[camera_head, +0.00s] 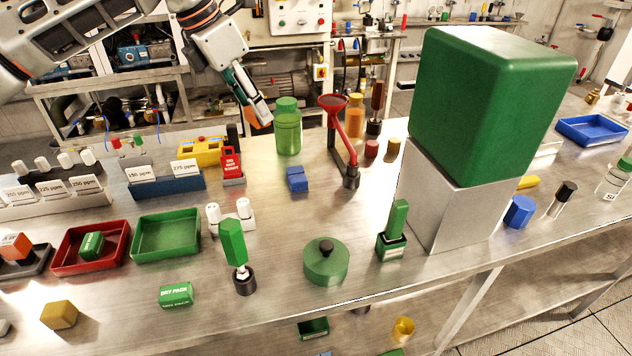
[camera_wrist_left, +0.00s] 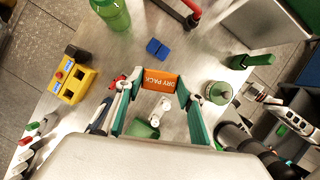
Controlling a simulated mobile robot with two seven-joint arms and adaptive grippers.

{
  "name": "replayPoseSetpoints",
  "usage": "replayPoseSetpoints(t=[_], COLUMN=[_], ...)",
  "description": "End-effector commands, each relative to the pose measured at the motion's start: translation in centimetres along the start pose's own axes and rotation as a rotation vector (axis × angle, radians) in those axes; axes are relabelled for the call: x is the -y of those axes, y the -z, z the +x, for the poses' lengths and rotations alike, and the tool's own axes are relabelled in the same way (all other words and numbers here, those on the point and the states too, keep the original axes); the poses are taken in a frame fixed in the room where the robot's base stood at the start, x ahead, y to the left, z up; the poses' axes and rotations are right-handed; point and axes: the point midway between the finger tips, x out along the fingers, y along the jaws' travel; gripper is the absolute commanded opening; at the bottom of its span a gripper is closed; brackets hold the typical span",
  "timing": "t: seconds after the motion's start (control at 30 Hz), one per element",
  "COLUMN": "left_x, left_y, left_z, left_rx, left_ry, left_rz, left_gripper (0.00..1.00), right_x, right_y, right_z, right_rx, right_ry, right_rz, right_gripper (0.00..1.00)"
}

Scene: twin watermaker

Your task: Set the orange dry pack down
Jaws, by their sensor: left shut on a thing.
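My left gripper (camera_head: 259,116) is shut on the orange dry pack (camera_wrist_left: 160,80), in the air above the table's back part, left of the green jar. In the left wrist view its two fingers (camera_wrist_left: 160,88) clasp the pack's sides, and the label "DRY PACK" faces the camera. In the head view only a sliver of the pack (camera_head: 249,113) shows beside the fingers. Nothing under the pack touches it that I can see. Robot parts at the right of the left wrist view look like my right arm; its jaws are unclear.
A green jar (camera_head: 288,128) and a red funnel stand (camera_head: 345,160) stand close by. A blue block (camera_head: 297,179) lies in front. A green tray (camera_head: 166,236), a red tray (camera_head: 62,249) and a green dry pack (camera_head: 176,295) are nearer. Bare steel lies around the blue block.

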Motion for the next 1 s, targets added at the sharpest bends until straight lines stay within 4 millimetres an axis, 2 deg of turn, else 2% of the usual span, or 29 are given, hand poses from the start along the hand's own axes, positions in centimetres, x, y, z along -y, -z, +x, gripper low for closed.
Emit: replayPoseSetpoints(t=[0.17,0.6,0.73,1.0], left_x=[0.0,0.1,0.1,0.1], left_y=[1.1,5.2,5.9,6.5], left_z=[2.5,12.2,13.9,15.5], left_rx=[-0.005,-0.005,-0.003,-0.002], left_ry=[0.005,0.005,0.004,0.003], left_rz=[0.001,0.001,0.001,0.002], left_gripper=[0.17,0.17,0.17,0.17], right_x=[0.1,0.3,0.1,0.0], right_y=[-0.5,-1.6,-1.4,-1.5], right_z=[0.1,0.3,0.3,0.5], right_rx=[0.006,0.015,0.011,0.011], right_ry=[0.002,0.002,-0.001,-0.004], right_rz=[-0.001,-0.010,-0.012,-0.015], right_gripper=[0.24,0.24,0.24,0.24])
